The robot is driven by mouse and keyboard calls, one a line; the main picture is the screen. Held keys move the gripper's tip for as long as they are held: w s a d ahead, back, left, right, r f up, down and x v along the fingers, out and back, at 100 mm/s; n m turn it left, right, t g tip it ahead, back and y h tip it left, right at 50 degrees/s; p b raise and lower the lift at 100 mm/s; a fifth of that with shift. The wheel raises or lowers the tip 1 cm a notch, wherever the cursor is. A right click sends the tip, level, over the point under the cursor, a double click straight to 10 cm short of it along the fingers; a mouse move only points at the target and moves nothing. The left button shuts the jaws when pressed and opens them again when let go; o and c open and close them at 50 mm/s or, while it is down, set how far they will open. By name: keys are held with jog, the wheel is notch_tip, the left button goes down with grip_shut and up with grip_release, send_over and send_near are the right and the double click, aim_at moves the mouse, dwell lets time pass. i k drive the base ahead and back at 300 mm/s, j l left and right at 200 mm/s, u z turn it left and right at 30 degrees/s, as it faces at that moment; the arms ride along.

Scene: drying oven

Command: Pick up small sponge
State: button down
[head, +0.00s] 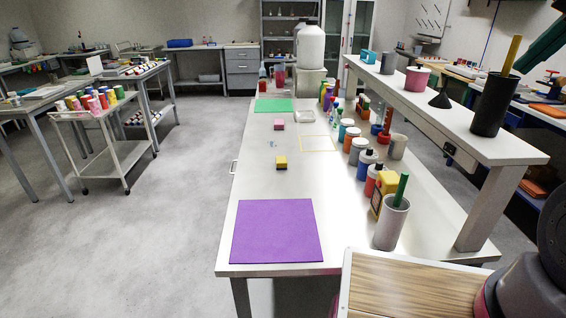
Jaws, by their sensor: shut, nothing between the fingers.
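A small yellow block with a dark lower layer (281,162), like a sponge, lies on the long white table (255,185) in the head view, beyond the purple mat. A small pink block (279,125) lies farther back on the same table. A larger yellow block (387,182) stands among the bottles at the right. I cannot tell for sure which is the small sponge. My gripper is not clearly visible.
A purple mat (277,231) lies at the table's near end, and a green mat (273,105) farther back. Bottles and a grey cup (391,222) line the right side under a raised shelf (450,115). A wood-topped surface (410,290) is near right.

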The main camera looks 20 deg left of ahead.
aim_at(281, 161)
jog(key=k+j, duration=0.1)
jog(key=j, duration=0.3)
jog(key=k+j+z, duration=0.1)
jog(key=j, duration=0.35)
jog(key=k+j, duration=0.1)
jog(key=j, duration=0.3)
jog(key=k+j+z, duration=0.1)
jog(key=j, duration=0.3)
jog(key=k+j, duration=0.1)
jog(key=j, duration=0.3)
jog(key=k+j, duration=0.1)
jog(key=j, duration=0.3)
jog(key=k+j+z, duration=0.1)
jog(key=j, duration=0.3)
jog(key=j+z, duration=0.1)
jog(key=j, duration=0.35)
jog(key=k+j, duration=0.1)
jog(key=j, duration=0.35)
jog(key=k+j+z, duration=0.15)
jog(key=j, duration=0.3)
jog(key=i+j+z, duration=0.1)
jog(key=j, duration=0.2)
jog(key=i+j, duration=0.25)
jog(key=i+j+z, duration=0.15)
jog(key=j, duration=0.25)
jog(key=i+j, duration=0.1)
jog(key=i, duration=0.35)
jog(key=i+j+z, duration=0.1)
jog(key=i, duration=0.35)
